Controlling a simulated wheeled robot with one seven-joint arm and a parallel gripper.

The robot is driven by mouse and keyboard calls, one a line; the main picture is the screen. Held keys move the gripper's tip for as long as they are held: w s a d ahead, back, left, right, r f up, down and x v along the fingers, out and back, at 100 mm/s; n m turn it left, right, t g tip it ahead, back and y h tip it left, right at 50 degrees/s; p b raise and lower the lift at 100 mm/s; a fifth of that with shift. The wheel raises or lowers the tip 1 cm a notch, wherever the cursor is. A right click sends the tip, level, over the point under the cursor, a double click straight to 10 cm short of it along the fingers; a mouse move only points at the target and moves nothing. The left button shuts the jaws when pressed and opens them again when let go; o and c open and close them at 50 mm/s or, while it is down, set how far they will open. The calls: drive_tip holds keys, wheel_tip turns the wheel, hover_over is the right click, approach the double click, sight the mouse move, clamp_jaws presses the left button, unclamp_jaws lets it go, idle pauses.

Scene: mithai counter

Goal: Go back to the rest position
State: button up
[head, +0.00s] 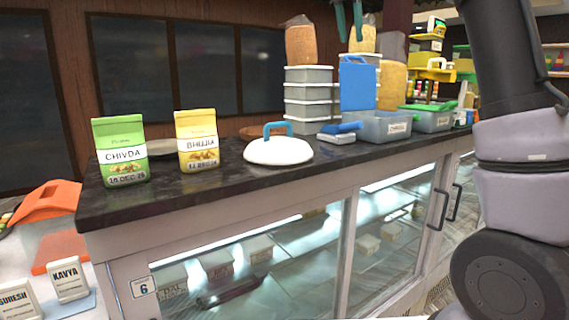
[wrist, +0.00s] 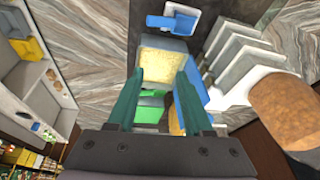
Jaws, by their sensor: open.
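My gripper (head: 348,18) shows at the top edge of the head view, its two teal fingers pointing down above the back of the counter. In the wrist view my gripper (wrist: 160,88) has its fingers spread apart with nothing held between them. Between and beyond the fingers lie a tub with pale yellow contents (wrist: 163,62), something green (wrist: 150,106) and a blue board or panel (wrist: 190,98). The rest position itself is not marked in either view.
On the dark counter (head: 220,180) stand a green CHIVDA packet (head: 121,150), a yellow BHUJIA packet (head: 197,140), a white lid with blue handle (head: 278,150), stacked grey boxes (head: 308,92), an upright blue board (head: 357,85) and labelled grey bins (head: 378,128). The front counter strip is clear.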

drive_tip(key=s+d+f+n+t+y, duration=0.1)
drive_tip(key=s+d+f+n+y, duration=0.2)
drive_tip(key=s, duration=0.4)
drive_tip(key=s+d+f+n, duration=0.1)
drive_tip(key=s+d+f, duration=0.25)
drive_tip(key=s, duration=0.35)
drive_tip(key=s+f+n+t+y, duration=0.1)
drive_tip(key=s+f+t, duration=0.2)
drive_tip(key=s+f, duration=1)
drive_tip(key=shift+s+d+f+n+y, duration=0.15)
drive_tip(key=shift+s+f+n+y, duration=0.2)
drive_tip(key=shift+s, duration=0.5)
